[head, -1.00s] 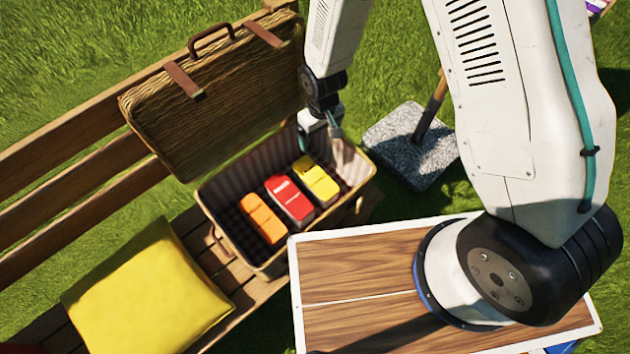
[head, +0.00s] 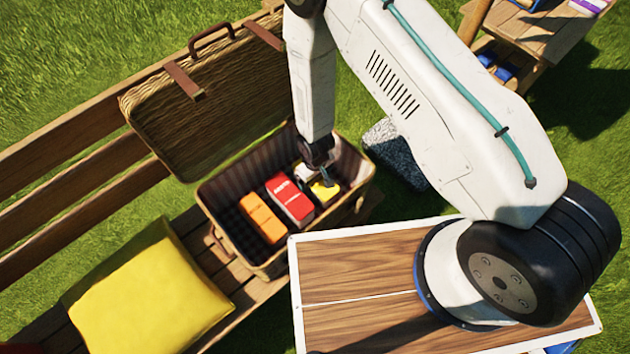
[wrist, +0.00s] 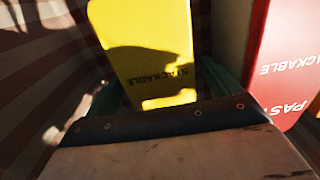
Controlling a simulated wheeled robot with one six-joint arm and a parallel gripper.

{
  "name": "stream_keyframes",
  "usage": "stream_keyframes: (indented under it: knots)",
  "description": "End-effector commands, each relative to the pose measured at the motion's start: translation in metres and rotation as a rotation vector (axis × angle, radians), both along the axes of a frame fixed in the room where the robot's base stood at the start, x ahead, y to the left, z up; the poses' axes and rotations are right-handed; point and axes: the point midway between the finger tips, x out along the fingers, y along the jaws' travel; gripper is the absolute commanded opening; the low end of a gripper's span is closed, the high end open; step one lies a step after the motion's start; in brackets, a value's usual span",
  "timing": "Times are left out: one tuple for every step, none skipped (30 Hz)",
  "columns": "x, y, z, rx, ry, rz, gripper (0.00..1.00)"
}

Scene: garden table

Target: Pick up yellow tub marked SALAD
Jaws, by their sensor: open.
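The yellow tub (head: 326,193) sits in the open wicker basket, at the right end of a row of tubs. In the wrist view the yellow tub (wrist: 145,40) fills the upper middle, with STACKABLE upside down on it; I cannot read SALAD. My gripper (head: 326,174) is down in the basket over the tub and partly covers it. In the wrist view my gripper (wrist: 165,92) is open, with a teal finger on each side of the tub's near part. Whether the fingers touch it is unclear. A shadow falls across the tub.
A red tub (head: 289,198) stands close beside the yellow one; in the wrist view it reads PASTA. An orange tub (head: 262,217) is further left. The basket (head: 240,250) has walls close around, and its raised lid (head: 200,105) stands behind. A yellow cushion (head: 150,290) lies left.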

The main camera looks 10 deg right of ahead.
Motion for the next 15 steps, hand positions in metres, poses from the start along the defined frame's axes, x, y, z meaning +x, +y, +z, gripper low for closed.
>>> stream_keyframes:
  knots:
    - [-0.0008,-0.0001,-0.0066,-0.001,0.002,0.001,0.89]
    - [-0.0009,-0.0001,-0.0092,-0.001,0.002,0.001,0.89]
    - [-0.0004,0.0001,-0.0116,-0.001,0.001,0.001,0.89]
    - [-0.0002,0.0002,-0.0128,0.000,0.000,0.001,0.89]
    - [0.0000,0.0003,-0.0136,0.001,-0.001,0.001,0.89]
    - [0.0002,0.0004,-0.0140,0.001,-0.001,0.001,0.89]
    - [0.0002,0.0004,-0.0140,0.001,-0.001,0.001,0.89]
    - [0.0002,0.0004,-0.0139,0.001,-0.001,0.001,0.89]
    - [0.0002,0.0004,-0.0138,0.001,-0.001,0.001,0.89]
    - [0.0001,0.0003,-0.0137,0.001,-0.001,0.001,0.89]
    - [0.0001,0.0004,-0.0137,0.001,-0.001,0.001,0.89]
    - [0.0000,0.0004,-0.0137,0.001,-0.001,0.001,0.81]
    - [0.0000,0.0004,-0.0136,0.001,-0.001,0.001,0.72]
    - [0.0000,0.0004,-0.0136,0.001,-0.001,0.001,0.64]
    - [0.0000,0.0004,-0.0136,0.001,-0.001,0.001,0.53]
